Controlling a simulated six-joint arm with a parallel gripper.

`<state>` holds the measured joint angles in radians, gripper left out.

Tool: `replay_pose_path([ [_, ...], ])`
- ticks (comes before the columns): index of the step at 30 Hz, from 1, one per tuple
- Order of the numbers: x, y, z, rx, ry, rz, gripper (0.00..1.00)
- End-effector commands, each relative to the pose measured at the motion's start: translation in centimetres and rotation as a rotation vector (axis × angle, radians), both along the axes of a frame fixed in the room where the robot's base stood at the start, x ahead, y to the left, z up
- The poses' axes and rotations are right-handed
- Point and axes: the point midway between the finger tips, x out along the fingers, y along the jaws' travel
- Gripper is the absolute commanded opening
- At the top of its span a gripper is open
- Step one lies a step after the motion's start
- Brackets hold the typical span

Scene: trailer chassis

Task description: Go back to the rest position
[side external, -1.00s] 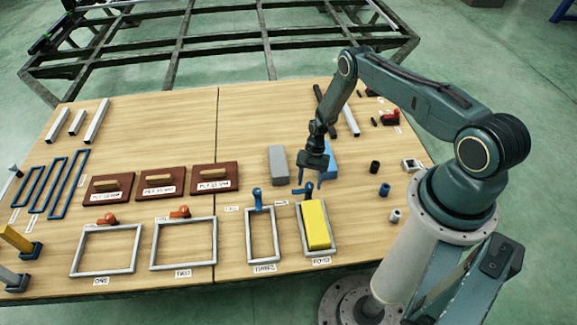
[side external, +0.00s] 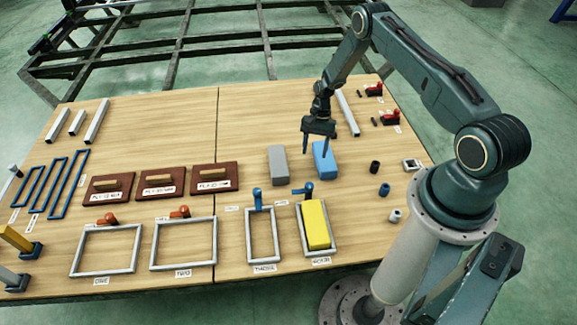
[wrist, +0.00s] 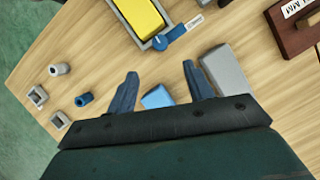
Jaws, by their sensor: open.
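The yellow block (side external: 316,225) lies inside the frame labelled like "four" (side external: 331,247), nearer the camera. It also shows in the wrist view (wrist: 143,17).
The grey block (side external: 278,165) lies left of the gripper. Blue clamps (side external: 258,198) stand by the right frames. Small cylinders (side external: 384,189) lie to the right. Brown boards with handles (side external: 160,182) and more grey frames (side external: 183,243) fill the left. A metal chassis (side external: 230,40) stands behind the table.

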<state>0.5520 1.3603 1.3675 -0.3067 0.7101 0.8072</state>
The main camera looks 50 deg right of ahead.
Motion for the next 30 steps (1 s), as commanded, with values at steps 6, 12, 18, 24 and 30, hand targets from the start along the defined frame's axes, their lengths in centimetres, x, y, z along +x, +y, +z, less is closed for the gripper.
replay_pose_path([
  [6, 0.1, -0.2, 0.6, 0.001, 0.001, -0.001, 0.52],
  [12, 0.1, -0.2, 0.6, 0.0, 0.0, -0.001, 0.52],
  [18, 0.3, -0.3, 1.2, -0.004, -0.006, 0.007, 0.52],
  [24, 1.3, -0.1, 4.1, -0.024, -0.032, 0.046, 0.52],
  [30, 2.8, 0.5, 9.4, -0.058, -0.083, 0.122, 0.52],
])
